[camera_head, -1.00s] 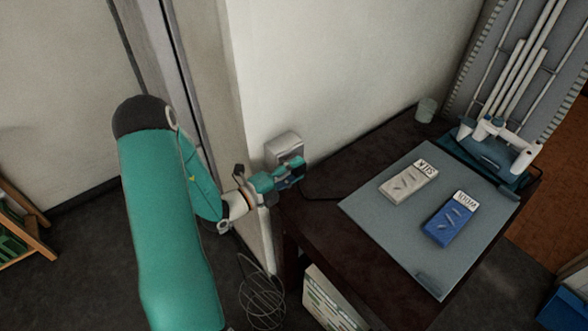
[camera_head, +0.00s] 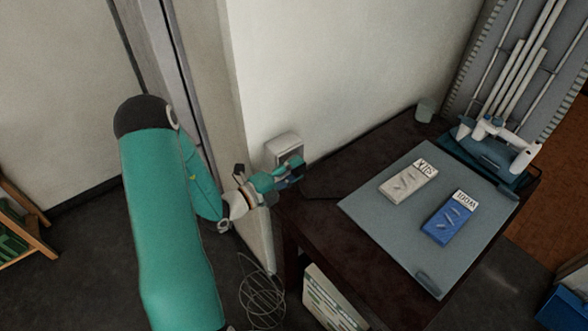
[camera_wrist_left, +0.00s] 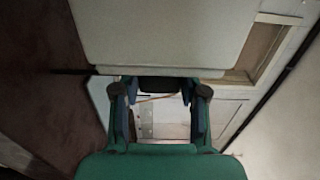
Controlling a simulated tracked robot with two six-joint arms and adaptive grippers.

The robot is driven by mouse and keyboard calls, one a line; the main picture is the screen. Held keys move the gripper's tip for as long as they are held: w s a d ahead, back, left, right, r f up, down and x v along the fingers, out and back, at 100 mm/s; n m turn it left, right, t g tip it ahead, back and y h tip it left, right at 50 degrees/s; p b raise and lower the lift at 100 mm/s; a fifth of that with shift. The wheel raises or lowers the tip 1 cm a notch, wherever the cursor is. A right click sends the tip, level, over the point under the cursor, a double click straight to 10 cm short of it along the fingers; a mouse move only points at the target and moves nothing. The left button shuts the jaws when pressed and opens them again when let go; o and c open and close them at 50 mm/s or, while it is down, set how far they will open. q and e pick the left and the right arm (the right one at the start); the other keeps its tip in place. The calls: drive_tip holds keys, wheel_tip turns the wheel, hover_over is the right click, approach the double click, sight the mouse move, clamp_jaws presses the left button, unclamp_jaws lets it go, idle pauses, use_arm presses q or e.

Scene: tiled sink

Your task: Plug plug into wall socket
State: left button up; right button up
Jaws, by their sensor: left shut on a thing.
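The wall socket (camera_head: 284,146) is a pale grey box on the white wall, just above the dark table's left end. My left gripper (camera_head: 290,174) is directly in front of and below it, shut on the plug. The gripper mostly hides the plug in the head view. In the left wrist view the plug (camera_wrist_left: 160,84) is a dark piece between the fingertips, close under the edge of a large pale box that looks like the socket housing (camera_wrist_left: 160,35). I cannot tell whether the plug's pins are in the socket. My right gripper is not in view.
The dark table (camera_head: 318,225) bears a grey mat (camera_head: 390,225) with a pale packet (camera_head: 408,182) and a blue packet (camera_head: 449,218).

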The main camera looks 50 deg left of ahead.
use_arm(q)
drive_tip(key=shift+a, duration=0.65)
drive_tip(key=o, duration=1.1)
drive_tip(key=shift+o, duration=0.2)
drive_tip(key=s+a, duration=0.1)
drive_tip(key=s, duration=1.1)
drive_tip(key=shift+w, duration=0.1)
